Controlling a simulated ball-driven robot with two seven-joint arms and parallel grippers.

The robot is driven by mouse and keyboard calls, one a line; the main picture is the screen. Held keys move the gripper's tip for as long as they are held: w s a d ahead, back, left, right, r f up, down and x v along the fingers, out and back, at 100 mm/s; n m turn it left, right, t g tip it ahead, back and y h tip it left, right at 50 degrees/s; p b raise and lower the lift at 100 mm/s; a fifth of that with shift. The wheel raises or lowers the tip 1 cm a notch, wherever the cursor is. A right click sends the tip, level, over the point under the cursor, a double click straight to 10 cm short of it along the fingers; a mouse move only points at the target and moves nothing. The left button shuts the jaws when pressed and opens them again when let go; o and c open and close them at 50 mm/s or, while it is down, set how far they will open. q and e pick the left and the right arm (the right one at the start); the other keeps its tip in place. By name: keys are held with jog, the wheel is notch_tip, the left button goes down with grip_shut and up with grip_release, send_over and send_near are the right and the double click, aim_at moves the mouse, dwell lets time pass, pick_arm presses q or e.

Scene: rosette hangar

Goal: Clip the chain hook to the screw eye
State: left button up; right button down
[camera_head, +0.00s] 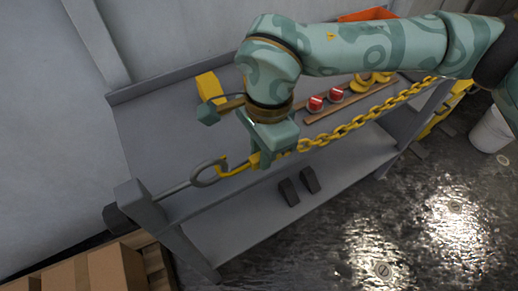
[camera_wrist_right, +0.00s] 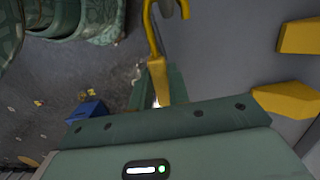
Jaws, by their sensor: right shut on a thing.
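My right gripper (camera_head: 258,158) is shut on the shank of the yellow chain hook (camera_head: 236,171), just right of the screw eye. The screw eye (camera_head: 198,181) is a dark grey ring on a rod at the bench's left end. The hook's curved end overlaps the ring's right side in the head view; I cannot tell if it passes through. The yellow chain (camera_head: 360,120) runs from the gripper up to the right. In the wrist view, the hook (camera_wrist_right: 158,75) points away from the jaws, its bend cut off at the top edge. My left gripper is not in view.
The grey bench (camera_head: 160,135) holds a yellow block (camera_head: 209,86), red-topped items (camera_head: 315,104) and yellow rings (camera_head: 363,83) by a wooden strip. Two black blocks (camera_head: 289,192) lie on the lower shelf. Cardboard boxes (camera_head: 110,270) stand lower left, a white bucket (camera_head: 491,132) right.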

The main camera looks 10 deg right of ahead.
jog(key=c, duration=1.3)
grip_release()
jog(key=shift+o, duration=0.2)
pick_arm(q)
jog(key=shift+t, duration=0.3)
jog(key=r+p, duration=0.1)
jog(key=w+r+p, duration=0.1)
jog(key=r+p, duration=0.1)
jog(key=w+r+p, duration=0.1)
jog(key=p, duration=0.1)
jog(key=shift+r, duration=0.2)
pick_arm(e)
notch_tip(320, 180, up, 16)
jog(key=d, duration=0.1)
jog(key=shift+w+r, duration=0.15)
jog(key=shift+w, duration=0.1)
jog(key=shift+s, duration=0.1)
